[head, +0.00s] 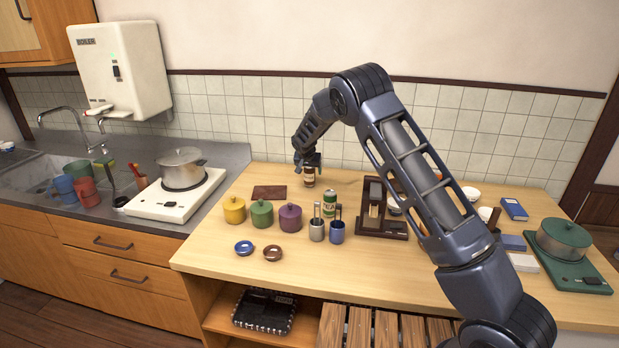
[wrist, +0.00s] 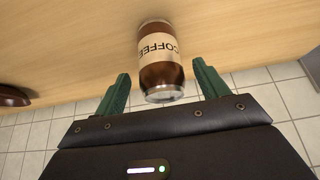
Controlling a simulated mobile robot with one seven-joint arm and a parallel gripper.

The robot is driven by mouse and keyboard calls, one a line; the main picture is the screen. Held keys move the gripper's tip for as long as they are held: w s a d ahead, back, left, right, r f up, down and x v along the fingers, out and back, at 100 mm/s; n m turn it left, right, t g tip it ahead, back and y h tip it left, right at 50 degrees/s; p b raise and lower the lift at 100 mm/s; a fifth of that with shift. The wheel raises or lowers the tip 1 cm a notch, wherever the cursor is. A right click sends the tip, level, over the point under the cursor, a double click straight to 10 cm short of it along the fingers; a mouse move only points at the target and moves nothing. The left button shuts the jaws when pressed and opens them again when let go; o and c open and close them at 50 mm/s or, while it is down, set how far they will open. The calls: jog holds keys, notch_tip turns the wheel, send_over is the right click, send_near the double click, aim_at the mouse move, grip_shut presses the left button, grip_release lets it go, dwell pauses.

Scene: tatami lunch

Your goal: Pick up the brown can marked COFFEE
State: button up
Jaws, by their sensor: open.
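The brown can marked COFFEE (wrist: 160,62) shows in the wrist view, with a cream label and a silver rim. In the head view the can (head: 309,178) stands upright on the wooden counter near the tiled wall. My gripper (wrist: 160,85) is open, its two green fingers apart. The near end of the can lies between the fingertips, with a gap showing on each side. In the head view my gripper (head: 308,163) is right above the can and hides its top.
A green TEA can (head: 329,204) stands to the right in front, behind a grey cup (head: 317,231) and a blue cup (head: 337,232). A dark wooden stand (head: 384,226) is further right. Yellow, green and purple pots (head: 290,217) stand left, by a brown mat (head: 269,192).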

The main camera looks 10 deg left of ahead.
aim_at(310, 173)
jog(key=x, duration=0.3)
jog(key=shift+w+a+f, duration=0.1)
jog(key=shift+w+a, duration=0.05)
jog(key=shift+c, duration=0.4)
jog(key=c, duration=1)
jog(key=shift+o, duration=0.2)
